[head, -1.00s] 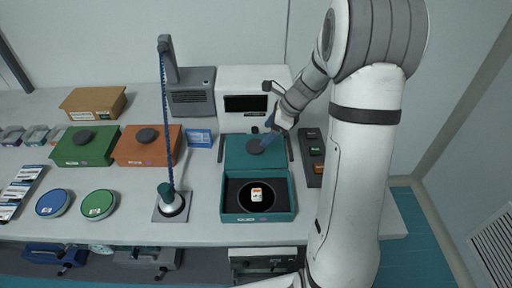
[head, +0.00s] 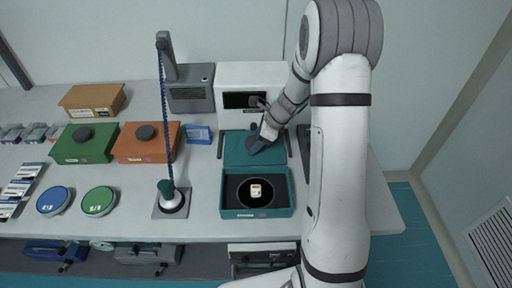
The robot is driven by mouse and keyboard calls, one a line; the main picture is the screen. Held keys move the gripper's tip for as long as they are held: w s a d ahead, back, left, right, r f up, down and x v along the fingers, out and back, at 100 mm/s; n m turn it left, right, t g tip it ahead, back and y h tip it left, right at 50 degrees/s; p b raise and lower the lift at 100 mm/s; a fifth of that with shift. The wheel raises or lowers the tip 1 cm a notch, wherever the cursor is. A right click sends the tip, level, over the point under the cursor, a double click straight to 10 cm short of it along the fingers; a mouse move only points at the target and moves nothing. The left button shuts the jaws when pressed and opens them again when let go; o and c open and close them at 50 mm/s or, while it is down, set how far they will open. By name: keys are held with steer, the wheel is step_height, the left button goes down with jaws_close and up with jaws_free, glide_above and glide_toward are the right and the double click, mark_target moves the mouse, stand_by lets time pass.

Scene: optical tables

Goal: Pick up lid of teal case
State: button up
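The teal case (head: 229,214) stands open at the front of the table, with a small white and orange item (head: 256,191) on a round dark seat inside. Its teal lid (head: 238,151) lies behind it, with a dark round knob on top. My gripper (head: 256,147) is over the lid at the knob, coming from the upper right. The fingers largely hide the knob. I cannot tell whether they are open or shut on it.
Left of the lid hangs a dark blue chain (head: 165,120) above a stand (head: 173,203). An orange case (head: 130,149) and a green case (head: 84,150) stand farther left. A white instrument (head: 225,88) stands behind the lid.

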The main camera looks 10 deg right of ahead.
steer(key=c, duration=0.6)
steer(key=shift+c, duration=0.2)
steer(key=shift+r, duration=0.15)
